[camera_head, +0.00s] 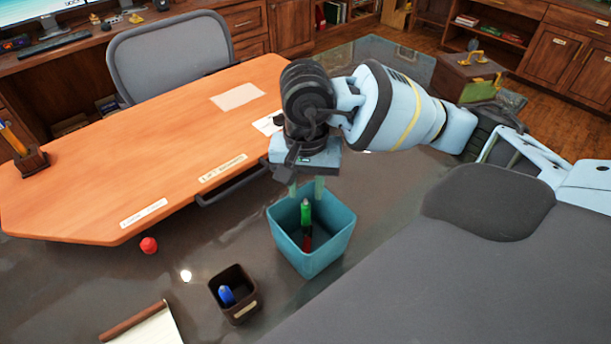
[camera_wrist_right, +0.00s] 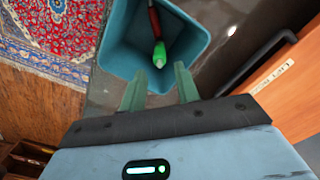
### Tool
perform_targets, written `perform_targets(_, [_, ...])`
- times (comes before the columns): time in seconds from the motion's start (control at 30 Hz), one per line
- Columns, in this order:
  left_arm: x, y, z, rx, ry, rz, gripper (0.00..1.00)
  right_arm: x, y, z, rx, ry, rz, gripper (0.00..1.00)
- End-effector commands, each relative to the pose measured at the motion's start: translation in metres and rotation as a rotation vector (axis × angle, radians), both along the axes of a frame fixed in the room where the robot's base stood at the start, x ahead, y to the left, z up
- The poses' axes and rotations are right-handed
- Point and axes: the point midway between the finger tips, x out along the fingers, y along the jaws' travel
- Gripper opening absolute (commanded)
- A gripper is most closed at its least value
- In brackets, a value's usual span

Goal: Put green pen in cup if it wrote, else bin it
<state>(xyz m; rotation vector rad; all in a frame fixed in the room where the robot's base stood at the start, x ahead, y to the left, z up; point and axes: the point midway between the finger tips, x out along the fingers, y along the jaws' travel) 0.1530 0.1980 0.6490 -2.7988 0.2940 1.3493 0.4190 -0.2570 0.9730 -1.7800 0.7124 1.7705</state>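The green pen (camera_head: 306,211) is inside the teal bin (camera_head: 338,244), with a red part (camera_head: 308,242) below its green end; I cannot tell whether the red part belongs to the same pen. In the right wrist view the green end (camera_wrist_right: 159,55) also joins a dark red shaft. My right gripper (camera_head: 306,190) is above the bin's far rim, its two pale green fingers apart with nothing between them. In the right wrist view the open fingers (camera_wrist_right: 160,78) are near the green end. A small dark brown cup (camera_head: 246,309) holds a blue item (camera_head: 226,295). My left gripper is out of view.
An orange wooden desk (camera_head: 130,165) with labels and papers (camera_head: 237,96) fills the left. A pen holder (camera_head: 30,162) stands on it. A red object (camera_head: 149,245), a bright round spot and a scroll-like paper (camera_head: 150,325) are nearer. A grey chair (camera_head: 170,60) stands behind.

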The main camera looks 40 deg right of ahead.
Motion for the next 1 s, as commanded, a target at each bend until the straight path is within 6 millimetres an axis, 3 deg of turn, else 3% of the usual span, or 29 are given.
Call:
perform_targets(0.43, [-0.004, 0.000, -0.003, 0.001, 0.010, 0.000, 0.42, 0.000, 0.000, 0.007, -0.001, -0.001, 0.000, 0.42])
perform_targets(0.8, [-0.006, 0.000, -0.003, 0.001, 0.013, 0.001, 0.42, 0.000, 0.000, 0.062, -0.001, -0.004, 0.000, 0.42])
perform_targets(1.0, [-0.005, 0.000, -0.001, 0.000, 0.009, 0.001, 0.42, 0.000, 0.000, 0.077, 0.000, -0.001, -0.001, 0.42])
